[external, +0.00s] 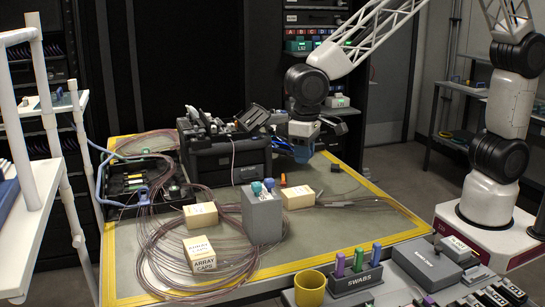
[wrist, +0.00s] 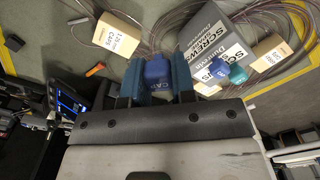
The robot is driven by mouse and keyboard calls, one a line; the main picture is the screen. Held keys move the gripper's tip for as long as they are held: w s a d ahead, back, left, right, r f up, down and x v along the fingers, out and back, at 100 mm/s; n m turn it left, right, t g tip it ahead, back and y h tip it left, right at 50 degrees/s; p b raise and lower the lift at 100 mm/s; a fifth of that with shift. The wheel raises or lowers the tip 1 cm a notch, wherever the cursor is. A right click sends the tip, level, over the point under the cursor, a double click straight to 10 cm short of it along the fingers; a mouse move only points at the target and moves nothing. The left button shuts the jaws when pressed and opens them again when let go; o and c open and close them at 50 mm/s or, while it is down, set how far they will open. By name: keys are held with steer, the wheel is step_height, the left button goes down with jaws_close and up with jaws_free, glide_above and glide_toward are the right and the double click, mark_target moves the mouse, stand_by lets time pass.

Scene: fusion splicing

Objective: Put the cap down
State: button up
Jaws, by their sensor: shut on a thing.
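My gripper (wrist: 155,72) is shut on a blue cap (wrist: 157,78) with light lettering, held between its two blue fingers in the wrist view. In the external view my gripper (external: 301,152) is low beside the black fusion splicer (external: 225,152), at its right end; the held cap cannot be made out there. A grey box (external: 262,218) stands mid-table with a teal cap and a blue cap on top. In the wrist view the teal cap (wrist: 237,75) and the grey box's lettered side (wrist: 213,38) are beyond my right finger.
Small cream boxes labelled for caps (external: 298,197) (external: 201,215) (external: 200,254) lie around the grey box. Loose fibre coils (external: 155,240) cover the table's left. An orange piece (external: 283,181) lies near my gripper. A yellow cup (external: 310,288) and swab block (external: 354,280) stand in front.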

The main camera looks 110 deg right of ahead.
steer(key=shift+f, duration=0.4)
steer(key=shift+w, duration=0.15)
steer(key=w, duration=0.1)
glide_above(244, 190)
steer(key=shift+w+f, duration=0.1)
steer(key=shift+f, duration=0.65)
steer(key=shift+f, duration=1.75)
steer(key=shift+f, duration=0.2)
